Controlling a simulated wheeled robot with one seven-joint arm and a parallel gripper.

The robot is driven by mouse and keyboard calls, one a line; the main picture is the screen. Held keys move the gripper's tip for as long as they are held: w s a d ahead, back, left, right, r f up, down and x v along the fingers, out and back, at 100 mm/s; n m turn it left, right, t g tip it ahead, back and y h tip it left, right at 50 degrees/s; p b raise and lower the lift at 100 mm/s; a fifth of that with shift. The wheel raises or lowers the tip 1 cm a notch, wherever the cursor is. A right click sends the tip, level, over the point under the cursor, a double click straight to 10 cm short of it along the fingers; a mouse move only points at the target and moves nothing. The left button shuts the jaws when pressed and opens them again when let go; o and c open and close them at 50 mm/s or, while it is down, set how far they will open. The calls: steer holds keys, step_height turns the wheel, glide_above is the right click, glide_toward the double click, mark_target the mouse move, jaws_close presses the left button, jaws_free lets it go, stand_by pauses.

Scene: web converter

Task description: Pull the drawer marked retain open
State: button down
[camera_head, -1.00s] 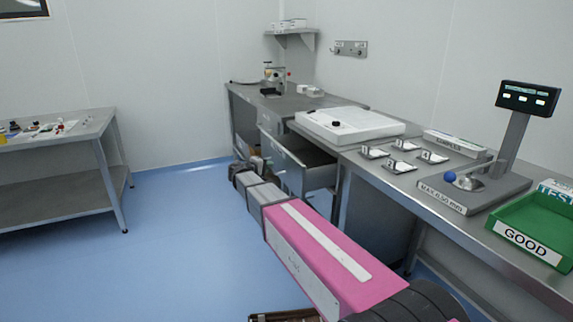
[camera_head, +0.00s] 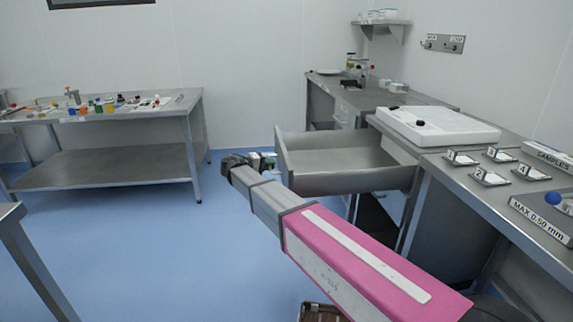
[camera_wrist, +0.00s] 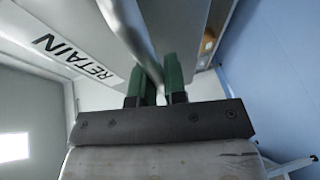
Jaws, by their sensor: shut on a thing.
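The drawer marked RETAIN is a grey metal drawer (camera_head: 335,178) standing well out from under the counter in the head view, its inside showing and looking empty. In the wrist view its front carries the label RETAIN (camera_wrist: 75,57). A round metal bar handle (camera_wrist: 130,32) runs along the front. My gripper (camera_wrist: 155,80) has its green fingers shut on the handle. In the head view my gripper (camera_head: 262,160) is at the drawer's front, small and partly hidden by my arm.
A white slab (camera_head: 437,127) lies on the counter above the drawer, with several small numbered stands (camera_head: 491,177) to its right. A steel table (camera_head: 110,160) with small items stands at the left. Blue floor (camera_head: 150,245) is open between them.

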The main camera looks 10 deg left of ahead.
steer(key=shift+s+a, duration=0.2)
steer(key=shift+a, duration=0.5)
steer(key=shift+s+a, duration=0.2)
steer(key=shift+a, duration=0.45)
steer(key=c, duration=1.2)
jaws_free()
steer(key=v, duration=1)
steer(key=shift+s+a, duration=0.25)
steer(key=shift+a, duration=0.1)
steer(key=shift+r, duration=0.1)
